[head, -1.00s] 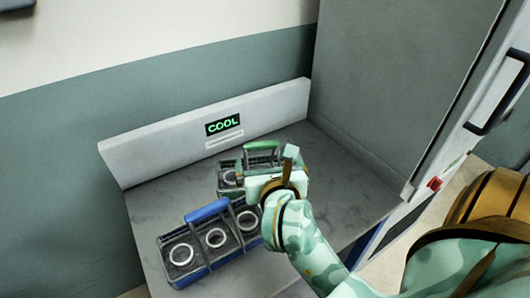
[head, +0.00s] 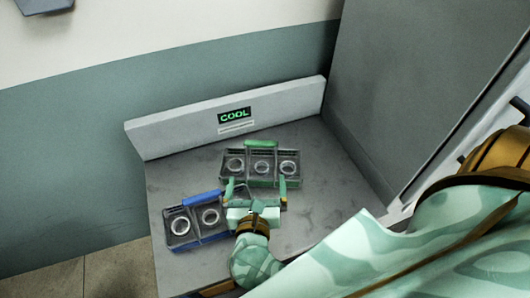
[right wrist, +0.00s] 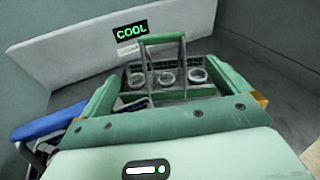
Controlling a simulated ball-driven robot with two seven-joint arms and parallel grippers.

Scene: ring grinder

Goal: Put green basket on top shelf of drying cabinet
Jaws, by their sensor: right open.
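The green basket (head: 262,166) stands on the grey counter under the COOL sign, with a green handle and several glass-like rings in it. In the right wrist view, the basket (right wrist: 168,92) stands ahead, its handle raised between the fingers. My right gripper (head: 256,186) is open, just in front of the basket, with its fingers pointing toward it and nothing between them. My left gripper is not in view. No shelf of the drying cabinet can be made out.
A blue-handled basket (head: 190,222) with rings stands to the left of my right gripper, close to it and partly hidden by it. A low backboard (head: 280,108) runs behind. A tall grey panel (head: 385,85) rises at the right. The counter's right part (head: 335,190) is bare.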

